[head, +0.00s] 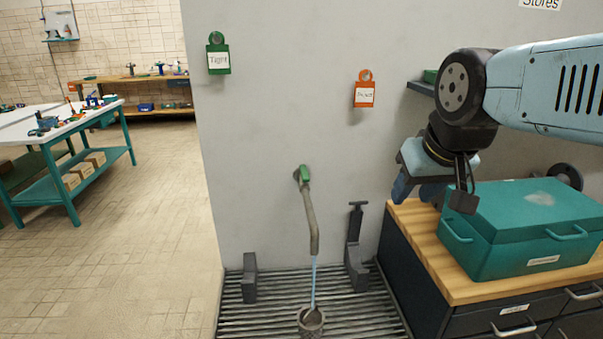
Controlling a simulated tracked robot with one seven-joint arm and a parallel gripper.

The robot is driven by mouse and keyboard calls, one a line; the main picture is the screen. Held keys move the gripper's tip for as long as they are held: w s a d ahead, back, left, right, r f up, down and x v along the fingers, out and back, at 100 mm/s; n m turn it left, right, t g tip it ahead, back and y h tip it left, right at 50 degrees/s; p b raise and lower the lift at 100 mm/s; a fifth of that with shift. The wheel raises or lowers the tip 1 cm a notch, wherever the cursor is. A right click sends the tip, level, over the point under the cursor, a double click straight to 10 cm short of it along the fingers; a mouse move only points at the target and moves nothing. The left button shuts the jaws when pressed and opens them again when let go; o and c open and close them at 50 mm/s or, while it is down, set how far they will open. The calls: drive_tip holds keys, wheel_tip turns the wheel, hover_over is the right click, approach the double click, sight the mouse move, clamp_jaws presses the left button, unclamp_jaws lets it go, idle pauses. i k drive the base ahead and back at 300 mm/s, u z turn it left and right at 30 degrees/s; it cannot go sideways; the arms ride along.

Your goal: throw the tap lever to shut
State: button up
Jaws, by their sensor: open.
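The tap lever (302,174) is green and sits at the top of a grey tap spout (310,218) on the pale wall. A blue stream of water (314,278) runs from the spout down into a small cup-like vessel (311,320) on a slatted grate. My gripper (432,200) is at the right, above the wooden top of the cabinet and left of the teal box, well apart from the lever. It is open, with nothing seen between its fingers. My arm partly hides the wall behind it.
A teal box (525,225) stands on the wood-topped cabinet (432,262). Grey brackets (250,278) rise from the grate (275,312). A green tag (218,60) and an orange tag (364,93) hang on the wall. A workbench (75,130) stands at far left; the floor before it is clear.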

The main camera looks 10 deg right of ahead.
sight(304, 175)
drive_tip(key=k, duration=0.5)
drive_tip(key=z, duration=1.3)
drive_tip(key=k, duration=0.7)
drive_tip(key=u, duration=1.35)
drive_tip(key=i, duration=1)
drive_tip(key=z, duration=0.05)
